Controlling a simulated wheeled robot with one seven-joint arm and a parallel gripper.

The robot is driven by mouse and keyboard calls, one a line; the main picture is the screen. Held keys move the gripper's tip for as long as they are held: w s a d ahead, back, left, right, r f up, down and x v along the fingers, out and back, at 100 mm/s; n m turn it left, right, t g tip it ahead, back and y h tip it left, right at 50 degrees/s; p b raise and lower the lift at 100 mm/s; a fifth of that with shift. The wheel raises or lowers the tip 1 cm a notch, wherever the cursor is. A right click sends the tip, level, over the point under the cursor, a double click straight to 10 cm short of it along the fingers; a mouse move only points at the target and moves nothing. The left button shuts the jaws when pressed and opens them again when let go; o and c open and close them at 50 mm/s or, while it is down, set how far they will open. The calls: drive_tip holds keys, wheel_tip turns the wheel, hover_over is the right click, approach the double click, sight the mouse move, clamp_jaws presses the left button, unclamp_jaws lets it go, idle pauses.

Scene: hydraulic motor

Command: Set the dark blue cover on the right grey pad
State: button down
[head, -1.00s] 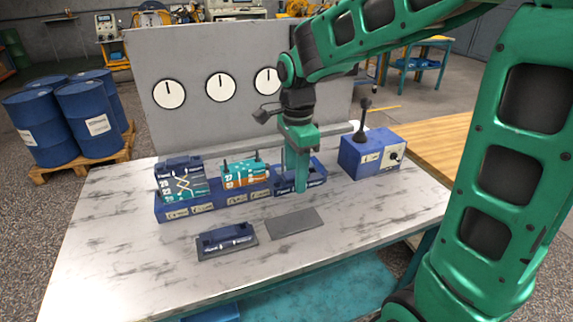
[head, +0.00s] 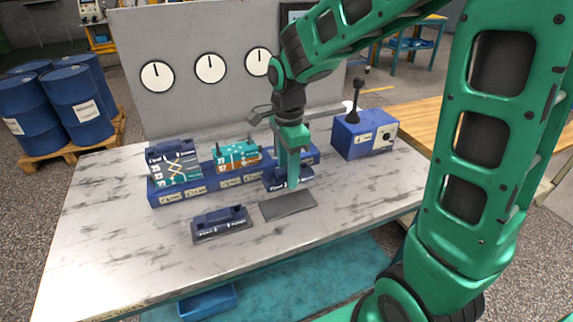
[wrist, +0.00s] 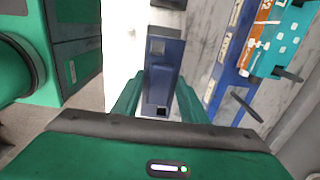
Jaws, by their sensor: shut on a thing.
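My gripper (head: 292,180) is shut on a dark blue cover (head: 272,181). The cover sits just behind the right grey pad (head: 288,207), in front of the blue rack, and looks lifted a little. The pad is a flat, bare rectangle on the bench. In the wrist view the cover (wrist: 164,72) lies lengthwise between the green fingers. A second dark blue cover (head: 222,220) rests on the left pad, whose edges only just show. The fingers hide part of the held cover.
A blue control box with a black lever (head: 362,137) stands at right. The bench (head: 130,255) is clear in front.

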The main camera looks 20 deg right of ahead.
sight(288, 203)
drive_tip(key=shift+f, duration=3.7)
drive_tip(key=shift+f, duration=0.55)
drive_tip(key=c, duration=1)
unclamp_jaws()
wheel_tip(288, 203, up, 11)
drive_tip(key=shift+w+f, duration=0.1)
drive_tip(key=shift+f, duration=0.05)
drive_tip(key=s+d+r+n, duration=0.1)
drive_tip(key=s+d+n, duration=0.4)
drive_tip(key=s+d, duration=0.3)
drive_tip(key=s+d+r+n, duration=0.1)
drive_tip(key=s+d+n, duration=0.5)
drive_tip(key=s, duration=0.9)
drive_tip(key=d, duration=0.3)
drive_tip(key=shift+s+d+n, duration=0.2)
drive_tip(key=shift+s+n, duration=0.05)
drive_tip(key=shift+n, duration=0.05)
